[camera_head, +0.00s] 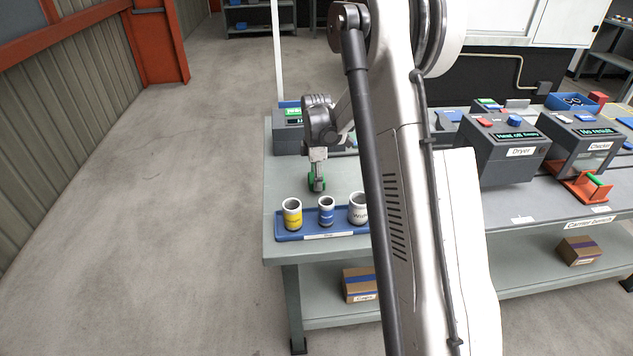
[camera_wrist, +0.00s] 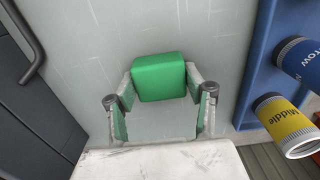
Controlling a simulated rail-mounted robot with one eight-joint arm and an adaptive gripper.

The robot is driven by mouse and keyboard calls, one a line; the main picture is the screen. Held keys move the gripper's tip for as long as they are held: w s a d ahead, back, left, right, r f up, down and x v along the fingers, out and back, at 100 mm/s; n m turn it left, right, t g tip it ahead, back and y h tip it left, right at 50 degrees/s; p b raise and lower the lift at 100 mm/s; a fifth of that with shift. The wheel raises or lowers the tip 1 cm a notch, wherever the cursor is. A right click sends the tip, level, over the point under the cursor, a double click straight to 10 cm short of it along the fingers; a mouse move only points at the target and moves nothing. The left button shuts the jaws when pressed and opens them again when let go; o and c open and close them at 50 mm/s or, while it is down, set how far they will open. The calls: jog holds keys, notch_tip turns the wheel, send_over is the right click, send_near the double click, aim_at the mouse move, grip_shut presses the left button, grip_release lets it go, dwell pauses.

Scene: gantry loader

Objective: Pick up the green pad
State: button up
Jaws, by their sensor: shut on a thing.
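The green pad (camera_wrist: 160,77) is a rounded green block between the two fingers of my gripper (camera_wrist: 160,95) in the wrist view. My gripper is shut on it, with one finger at each side. In the head view my gripper (camera_head: 316,185) points down over the left part of the grey table (camera_head: 340,172), behind the blue tray. Green shows at its fingertips there. I cannot tell whether the pad touches the table top or hangs just above it.
A blue tray (camera_head: 286,237) holds a yellow-banded cup (camera_head: 292,214), a blue-banded cup (camera_head: 326,211) and a white cup (camera_head: 357,208), close to my gripper. A grey machine (camera_head: 288,135) stands behind it. The Dryer (camera_head: 505,150) and Checker (camera_head: 583,145) stand right.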

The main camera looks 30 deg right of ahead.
jog(key=shift+r, duration=0.15)
jog(key=r, duration=0.4)
jog(key=shift+a+r, duration=0.15)
jog(key=shift+a, duration=0.05)
jog(key=s+a+r, duration=0.1)
jog(key=a+r, duration=0.5)
jog(key=a, duration=0.5)
jog(key=shift+a+r+p, duration=0.15)
jog(key=shift+r+p, duration=0.1)
jog(key=shift+p, duration=0.1)
jog(key=o, duration=0.4)
jog(key=shift+c, duration=0.2)
jog(key=c, duration=0.4)
jog(key=shift+o, duration=0.2)
jog(key=shift+s, duration=0.1)
